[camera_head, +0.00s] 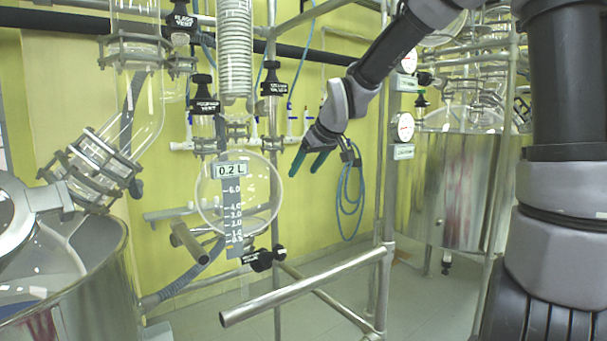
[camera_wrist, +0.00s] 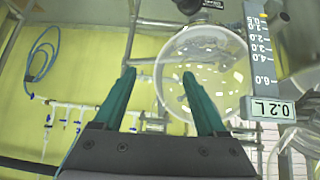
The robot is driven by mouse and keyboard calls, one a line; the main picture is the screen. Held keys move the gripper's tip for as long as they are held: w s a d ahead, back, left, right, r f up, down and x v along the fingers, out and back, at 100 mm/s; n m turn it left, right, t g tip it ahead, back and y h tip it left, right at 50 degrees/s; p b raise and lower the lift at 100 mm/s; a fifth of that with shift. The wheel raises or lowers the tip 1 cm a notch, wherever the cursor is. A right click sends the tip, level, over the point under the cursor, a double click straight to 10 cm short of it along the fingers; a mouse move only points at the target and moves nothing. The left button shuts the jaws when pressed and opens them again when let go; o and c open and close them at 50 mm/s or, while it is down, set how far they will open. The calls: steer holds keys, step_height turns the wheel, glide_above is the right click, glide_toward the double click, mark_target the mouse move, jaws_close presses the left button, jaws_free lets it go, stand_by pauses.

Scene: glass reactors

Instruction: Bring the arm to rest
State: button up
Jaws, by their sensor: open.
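My gripper (camera_head: 308,162) is in the middle of the head view, at the end of my arm, which reaches in from the upper right. Its two dark green fingers are spread, with nothing between them. In the wrist view the open fingers (camera_wrist: 158,100) point towards a round glass flask (camera_wrist: 205,75). In the head view the flask (camera_head: 207,203) hangs left of my gripper, with a scale and a "0.2 L" label. The gripper looks apart from the flask, but the exact distance is hard to tell.
A steel vessel (camera_head: 440,190) with gauges stands at the right, another vessel (camera_head: 85,270) at the lower left. A horizontal steel bar (camera_head: 305,287) crosses the front below my gripper. A coiled blue hose (camera_head: 348,200) hangs on the yellow wall. Black valve knobs (camera_head: 273,88) sit above the flask.

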steer(key=s+d+r+m+h, duration=0.2)
steer(key=s+d+m, duration=0.8)
steer(key=s+d, duration=1)
steer(key=s+r, duration=0.2)
steer(key=s, duration=0.2)
steer(key=shift+d+m, duration=0.15)
steer(key=shift+m, duration=0.25)
